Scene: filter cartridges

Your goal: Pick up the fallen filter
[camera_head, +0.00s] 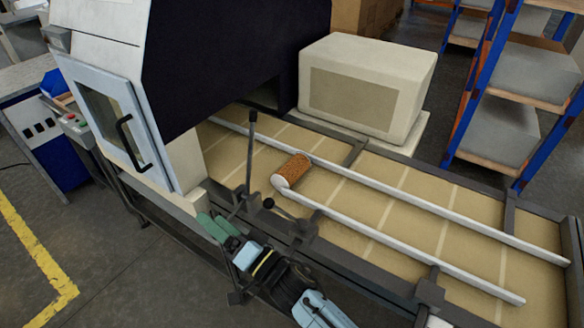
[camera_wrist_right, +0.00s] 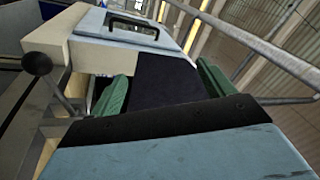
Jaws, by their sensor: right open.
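The fallen filter (camera_head: 292,171) is a brown cylinder with a white end cap. In the head view it lies on its side on the tan conveyor belt (camera_head: 385,205), against the near white guide rail. My right gripper (camera_head: 213,228) has green fingers and is at the near side of the conveyor, left of and below the filter in the picture, apart from it. In the right wrist view its two green fingers (camera_wrist_right: 160,92) are spread with nothing held between them. The filter does not show in the right wrist view. My left gripper is not in view.
Two white guide rails (camera_head: 440,209) run along the belt. A dark upright lever (camera_head: 250,150) and round knobs (camera_head: 268,203) stand at the near edge, between my right gripper and the filter. A machine with a pale door (camera_head: 118,120) is at left; a beige box unit (camera_head: 367,80) stands behind.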

